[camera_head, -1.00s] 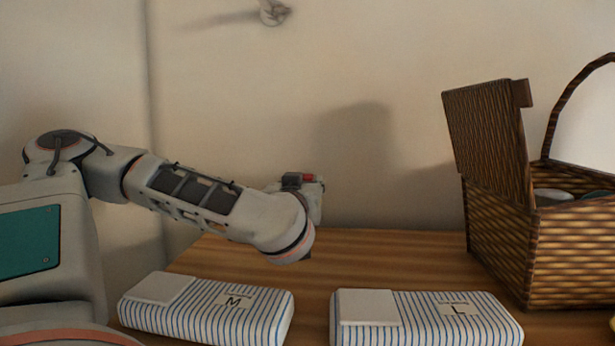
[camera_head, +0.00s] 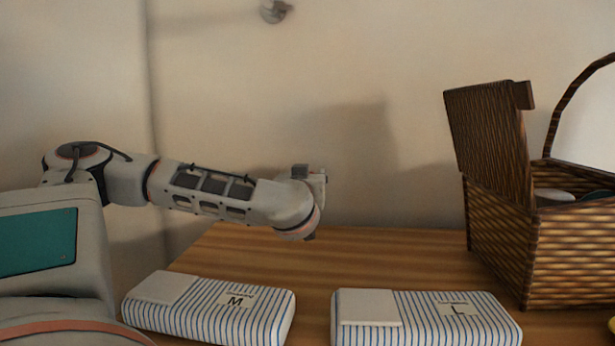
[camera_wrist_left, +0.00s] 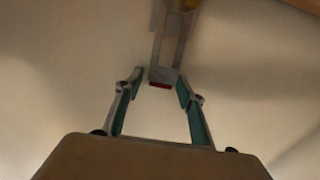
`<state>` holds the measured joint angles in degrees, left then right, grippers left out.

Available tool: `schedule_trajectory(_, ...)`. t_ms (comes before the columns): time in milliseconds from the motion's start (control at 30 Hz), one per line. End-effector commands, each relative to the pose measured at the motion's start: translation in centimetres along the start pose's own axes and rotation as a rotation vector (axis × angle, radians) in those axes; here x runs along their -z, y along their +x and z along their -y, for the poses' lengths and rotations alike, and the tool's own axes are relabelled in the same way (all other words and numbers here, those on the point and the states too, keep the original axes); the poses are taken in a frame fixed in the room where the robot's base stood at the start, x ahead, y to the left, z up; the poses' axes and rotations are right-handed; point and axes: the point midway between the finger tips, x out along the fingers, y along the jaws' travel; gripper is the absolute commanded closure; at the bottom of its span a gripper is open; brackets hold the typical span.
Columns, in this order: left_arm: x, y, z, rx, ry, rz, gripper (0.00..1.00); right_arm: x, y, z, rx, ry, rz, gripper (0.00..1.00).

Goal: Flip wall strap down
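In the left wrist view, a grey strap-like bar (camera_wrist_left: 172,45) with a dark red end runs down from the top edge against the pale wall. My left gripper (camera_wrist_left: 160,84) is open, with one finger on each side of the bar's red end. I see no finger clearly closed on it, and cannot tell whether anything touches. In the head view, my left arm reaches in from the left above the tabletop, and its wrist hides the fingers. The strap cannot be made out there. My right gripper is not in view.
The wooden tabletop (camera_head: 400,258) holds two striped boxes, one marked M (camera_head: 195,312) and one marked L (camera_head: 430,325). An open wicker basket (camera_head: 500,240) stands at the right. A round metal fitting (camera_head: 273,11) is high on the wall. The tabletop's back middle is clear.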

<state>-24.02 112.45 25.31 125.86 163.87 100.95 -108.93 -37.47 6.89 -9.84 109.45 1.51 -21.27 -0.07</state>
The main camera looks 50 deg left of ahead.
Motion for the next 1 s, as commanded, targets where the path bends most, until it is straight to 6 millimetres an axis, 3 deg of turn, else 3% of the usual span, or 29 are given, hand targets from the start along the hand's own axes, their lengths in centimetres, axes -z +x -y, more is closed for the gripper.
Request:
schedule_trajectory(33,0.0,0.0,0.0,0.000,0.000,0.000,0.72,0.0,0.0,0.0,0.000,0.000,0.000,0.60)
schedule_trajectory(133,0.0,0.0,0.0,0.000,0.000,0.000,0.97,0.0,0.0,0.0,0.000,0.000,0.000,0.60)
schedule_trajectory(167,0.0,0.0,0.0,0.000,0.000,0.000,1.00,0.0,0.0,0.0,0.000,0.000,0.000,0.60)
schedule_trajectory(367,-0.1,-0.8,0.0,-0.001,0.001,-0.001,1.00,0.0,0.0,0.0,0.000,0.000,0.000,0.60)
schedule_trajectory(700,-2.5,-5.3,0.0,-0.001,0.003,0.004,1.00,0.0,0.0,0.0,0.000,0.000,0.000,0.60)
schedule_trajectory(1000,-2.7,-5.5,0.0,0.000,0.001,0.006,1.00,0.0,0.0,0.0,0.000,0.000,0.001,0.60)
